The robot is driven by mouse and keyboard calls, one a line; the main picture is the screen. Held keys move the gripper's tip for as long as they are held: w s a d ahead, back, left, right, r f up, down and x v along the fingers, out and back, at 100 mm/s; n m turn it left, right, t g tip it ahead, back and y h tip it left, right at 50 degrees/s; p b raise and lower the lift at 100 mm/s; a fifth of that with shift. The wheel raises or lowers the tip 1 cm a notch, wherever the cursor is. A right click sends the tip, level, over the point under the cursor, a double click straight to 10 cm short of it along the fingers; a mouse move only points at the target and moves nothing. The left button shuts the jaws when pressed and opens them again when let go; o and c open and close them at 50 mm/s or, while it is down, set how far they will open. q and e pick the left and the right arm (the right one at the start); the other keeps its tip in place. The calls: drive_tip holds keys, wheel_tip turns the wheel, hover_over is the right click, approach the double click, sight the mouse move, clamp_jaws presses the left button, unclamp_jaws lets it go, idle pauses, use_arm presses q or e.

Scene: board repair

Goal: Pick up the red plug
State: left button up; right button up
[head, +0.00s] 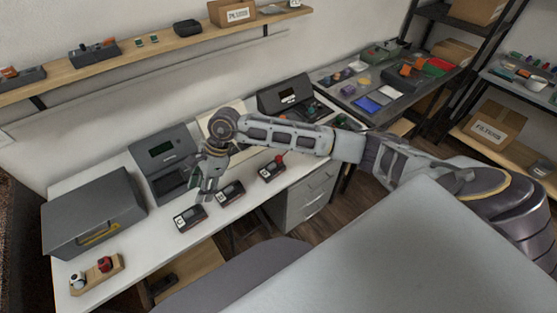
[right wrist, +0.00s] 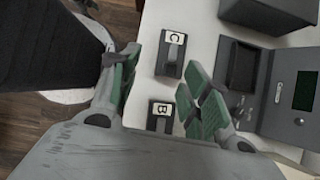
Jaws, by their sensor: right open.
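In the head view a small red piece (head: 279,160) sits on the dark block at the right end of a row of labelled blocks. Another red knob-like piece (head: 104,264) stands on a wooden holder (head: 84,288) at the bench's near left, beside a white and black piece (head: 78,280). I cannot tell which is the red plug. My right gripper (head: 208,186) is open and empty, pointing down above the bench near block C (head: 190,218) and block B (head: 230,193). In the right wrist view its green-padded fingers (right wrist: 160,88) are spread apart, with both blocks beyond them. No red piece shows there.
A grey box (head: 95,212) and a grey device with a screen (head: 160,160) stand along the white bench's back. A second device (head: 287,95) stands farther right. A wooden shelf (head: 150,42) runs along the wall. The bench's front left strip is mostly clear.

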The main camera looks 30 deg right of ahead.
use_arm(q)
drive_tip(key=shift+a+f, duration=0.1)
drive_tip(key=shift+f, duration=0.05)
use_arm(e)
drive_tip(key=w+d+r+h, duration=0.1)
drive_tip(key=w+d+h, duration=0.1)
drive_tip(key=d, duration=0.6)
drive_tip(key=w+d+r+h, duration=0.1)
drive_tip(key=d+h, duration=0.4)
drive_tip(key=d, duration=0.3)
drive_tip(key=w+d+r+h, duration=0.1)
drive_tip(key=d+h, duration=0.3)
drive_tip(key=d, duration=0.4)
drive_tip(key=shift+w+d+n+t, duration=0.4)
drive_tip(key=shift+w, duration=0.4)
approach(279, 160)
drive_tip(key=shift+w+d+f, duration=0.65)
drive_tip(key=shift+w+f, duration=0.1)
drive_tip(key=shift+w, duration=0.1)
drive_tip(key=shift+d+f, duration=0.25)
drive_tip(key=shift+f, duration=0.4)
use_arm(q)
drive_tip(key=shift+s+d+r, duration=0.15)
drive_tip(key=shift+d+r, duration=0.2)
drive_tip(key=shift+d, duration=0.15)
use_arm(e)
drive_tip(key=shift+f, duration=0.2)
